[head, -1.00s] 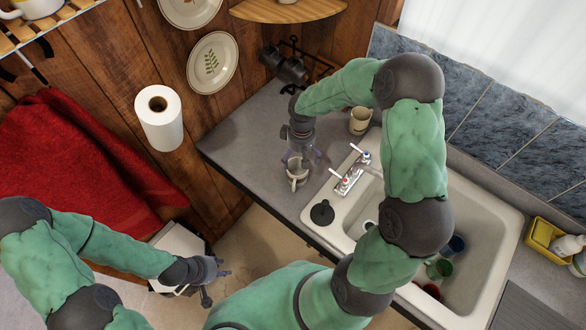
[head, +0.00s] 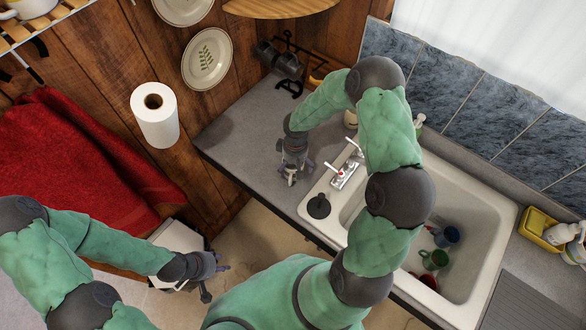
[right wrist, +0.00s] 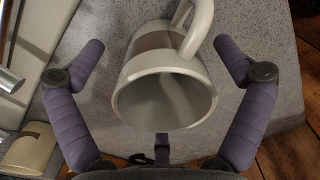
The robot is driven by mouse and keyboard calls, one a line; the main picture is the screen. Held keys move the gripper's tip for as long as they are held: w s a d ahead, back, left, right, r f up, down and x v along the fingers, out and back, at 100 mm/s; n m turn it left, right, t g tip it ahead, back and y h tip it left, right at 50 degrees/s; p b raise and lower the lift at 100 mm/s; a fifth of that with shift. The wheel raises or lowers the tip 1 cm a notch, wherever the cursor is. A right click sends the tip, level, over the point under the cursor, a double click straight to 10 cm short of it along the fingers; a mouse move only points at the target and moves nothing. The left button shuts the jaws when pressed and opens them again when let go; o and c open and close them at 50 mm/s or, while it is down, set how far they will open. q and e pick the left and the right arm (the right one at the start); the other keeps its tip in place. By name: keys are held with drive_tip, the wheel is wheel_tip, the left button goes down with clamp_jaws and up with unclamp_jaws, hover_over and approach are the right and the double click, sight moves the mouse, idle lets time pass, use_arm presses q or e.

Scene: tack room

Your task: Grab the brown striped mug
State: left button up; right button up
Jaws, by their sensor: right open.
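The striped mug (right wrist: 165,85) is white with a brown band and a handle at the top of the right wrist view. It sits on the grey counter with its open rim facing the camera. In the head view the mug (head: 291,179) is mostly hidden under my right gripper (head: 293,166). In the right wrist view the purple fingers of my right gripper (right wrist: 158,62) are spread on both sides of the mug, with gaps to it. My left gripper (head: 212,274) is open and empty, low at the left, away from the counter.
The sink (head: 480,215) holds several cups, including a green one (head: 434,259). The faucet (head: 344,173) and a black stopper (head: 318,205) are right of the mug. Another cup (head: 350,119) is partly behind my right arm.

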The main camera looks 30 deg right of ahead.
drive_tip(key=shift+c, duration=0.3)
drive_tip(key=c, duration=1.4)
drive_tip(key=shift+o, duration=0.2)
